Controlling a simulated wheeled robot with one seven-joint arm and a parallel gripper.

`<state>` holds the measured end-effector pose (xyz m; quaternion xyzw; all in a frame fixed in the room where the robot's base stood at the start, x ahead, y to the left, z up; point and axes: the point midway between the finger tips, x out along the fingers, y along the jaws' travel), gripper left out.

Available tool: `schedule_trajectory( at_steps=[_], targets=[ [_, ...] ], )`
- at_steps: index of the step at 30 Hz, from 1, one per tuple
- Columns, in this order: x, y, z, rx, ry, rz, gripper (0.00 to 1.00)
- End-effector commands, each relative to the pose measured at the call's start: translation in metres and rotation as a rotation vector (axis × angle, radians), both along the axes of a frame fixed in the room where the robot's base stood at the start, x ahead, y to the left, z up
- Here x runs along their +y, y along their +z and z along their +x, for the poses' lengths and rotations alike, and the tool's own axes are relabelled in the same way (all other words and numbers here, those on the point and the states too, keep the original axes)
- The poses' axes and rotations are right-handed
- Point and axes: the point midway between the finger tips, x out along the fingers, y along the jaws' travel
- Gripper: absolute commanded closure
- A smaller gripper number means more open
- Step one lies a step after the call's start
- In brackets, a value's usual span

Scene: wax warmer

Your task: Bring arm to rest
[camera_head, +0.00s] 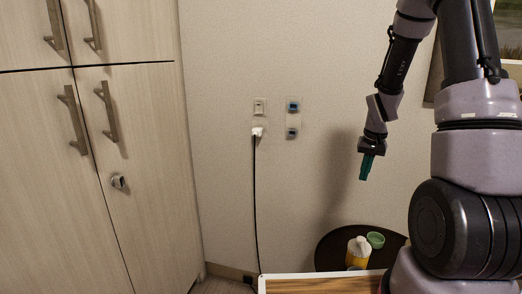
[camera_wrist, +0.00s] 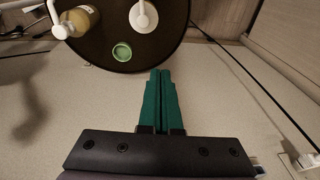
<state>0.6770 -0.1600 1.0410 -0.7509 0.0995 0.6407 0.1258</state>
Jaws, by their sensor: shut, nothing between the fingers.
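My gripper (camera_head: 366,168) hangs from my arm at the right of the head view, in the air in front of the wall and above a dark round table. Its green fingers (camera_wrist: 161,75) are together in the wrist view, with nothing between them. They touch nothing that I can see. My arm is bent, with its last links pointing down.
The dark round table (camera_head: 330,247) holds a green cup (camera_head: 376,239) and a white and yellow bottle (camera_head: 358,252). A wood-topped surface with a white edge (camera_head: 320,284) is in front. A plugged cord (camera_head: 256,200) runs down the wall. Cabinets (camera_head: 145,160) stand at left.

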Motion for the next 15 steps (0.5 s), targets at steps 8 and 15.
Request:
schedule_trajectory(
  at_steps=[8, 15],
  targets=[
    [0.036, 0.132, -0.037, -0.156, -0.021, 0.037, 1.0],
    [0.066, 0.216, -0.097, -0.28, -0.03, 0.085, 1.0]
  ],
)
